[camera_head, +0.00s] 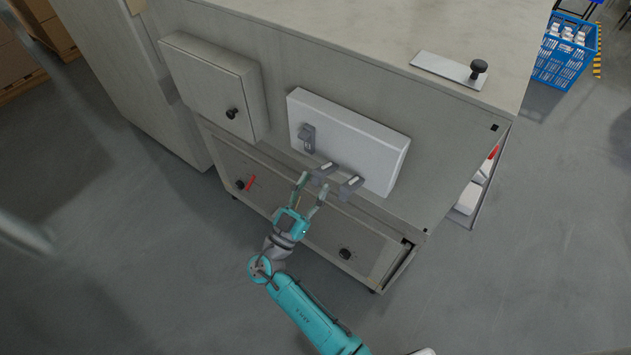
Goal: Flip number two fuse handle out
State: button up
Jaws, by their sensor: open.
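A white fuse box (350,135) is mounted on the front of the grey bench. It bears three grey fuse handles in a row. The left handle (307,138) stands upright, close to the box face. The middle handle (324,172) and the right handle (350,187) stick out from the lower part of the box towards me. No numbers can be read on them. My gripper (313,182) is open and empty, its fingertips pointing at the box just below the middle handle. Whether a fingertip touches that handle cannot be told.
A cabinet with a black knob (210,85) juts out left of the fuse box. Below are drawers with black knobs and a red strip (251,183). A plate with a black knob (448,70) lies on the bench top. A blue crate (563,55) stands at the far right.

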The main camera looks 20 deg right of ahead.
jog(key=v, duration=1)
jog(key=shift+s+a+f, duration=0.2)
jog(key=shift+f, duration=0.1)
jog(key=s+d+f+n+g+y, duration=0.1)
jog(key=s+d+f+n+y, duration=0.4)
jog(key=d+f, duration=0.35)
jog(key=s+d+f+n+g+y, duration=0.2)
jog(key=s+d+f+n+y, duration=0.3)
jog(key=d+f, duration=0.4)
jog(key=s+f+n+y, duration=0.2)
jog(key=s+f+y, duration=0.2)
jog(key=s, duration=0.5)
jog(key=s+a+r+y, duration=0.5)
jog(key=s+r, duration=0.3)
jog(key=s, duration=0.2)
jog(key=s+r+t, duration=0.2)
jog(key=r, duration=0.7)
jog(key=s+r+m+t, duration=0.1)
jog(key=s+r, duration=0.2)
jog(key=r, duration=0.7)
jog(key=shift+a+t, duration=0.25)
jog(key=shift+t, duration=0.15)
